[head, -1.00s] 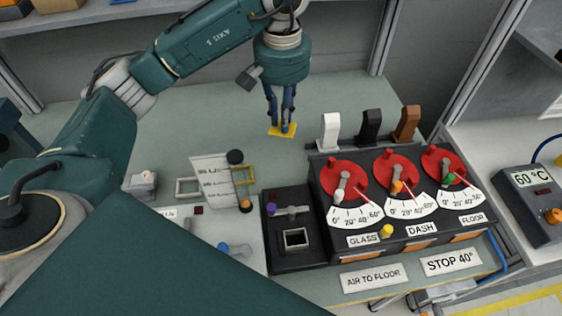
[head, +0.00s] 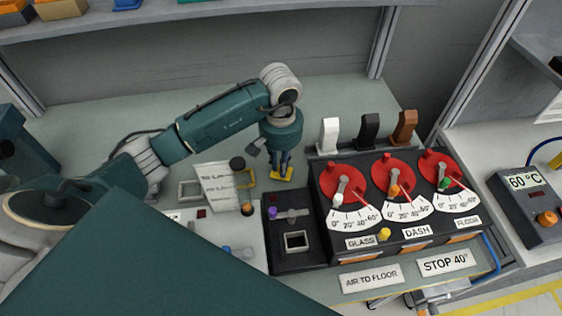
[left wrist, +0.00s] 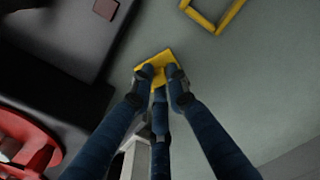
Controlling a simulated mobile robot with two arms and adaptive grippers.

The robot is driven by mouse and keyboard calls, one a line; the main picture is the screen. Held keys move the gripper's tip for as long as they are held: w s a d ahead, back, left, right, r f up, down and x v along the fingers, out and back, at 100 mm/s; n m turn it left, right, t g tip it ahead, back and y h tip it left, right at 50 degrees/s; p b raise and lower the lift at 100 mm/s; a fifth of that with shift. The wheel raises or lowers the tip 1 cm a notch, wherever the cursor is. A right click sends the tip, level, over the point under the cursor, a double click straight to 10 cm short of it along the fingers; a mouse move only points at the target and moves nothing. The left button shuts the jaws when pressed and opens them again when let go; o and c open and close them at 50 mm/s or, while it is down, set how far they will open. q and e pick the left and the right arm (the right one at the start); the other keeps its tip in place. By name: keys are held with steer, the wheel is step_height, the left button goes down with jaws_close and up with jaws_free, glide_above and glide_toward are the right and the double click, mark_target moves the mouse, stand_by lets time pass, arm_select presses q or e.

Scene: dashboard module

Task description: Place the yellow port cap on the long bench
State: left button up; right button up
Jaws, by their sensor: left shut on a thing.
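The yellow port cap (head: 283,174) is a small flat square plate with a stem between my fingers. My left gripper (head: 283,163) is shut on it, just behind the black dashboard module, over the grey-green long bench (head: 337,98). In the left wrist view the cap (left wrist: 157,68) shows at the fingertips of the left gripper (left wrist: 160,78). I cannot tell whether the cap touches the bench top. My right gripper is not in view.
The dashboard module (head: 405,232) with red dials stands right of the gripper. An open yellow frame (left wrist: 216,12) lies near the cap. A white lettered card (head: 216,188) stands to the left. The bench behind is clear.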

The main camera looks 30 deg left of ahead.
arm_select(q)
steer(key=shift+f, duration=0.1)
steer(key=o, duration=0.9)
steer(key=shift+c, duration=0.2)
steer(key=shift+r, duration=0.3)
step_height(320, 180, up, 12)
steer(key=b, duration=0.3)
steer(key=shift+f, duration=0.15)
steer(key=shift+s, duration=0.1)
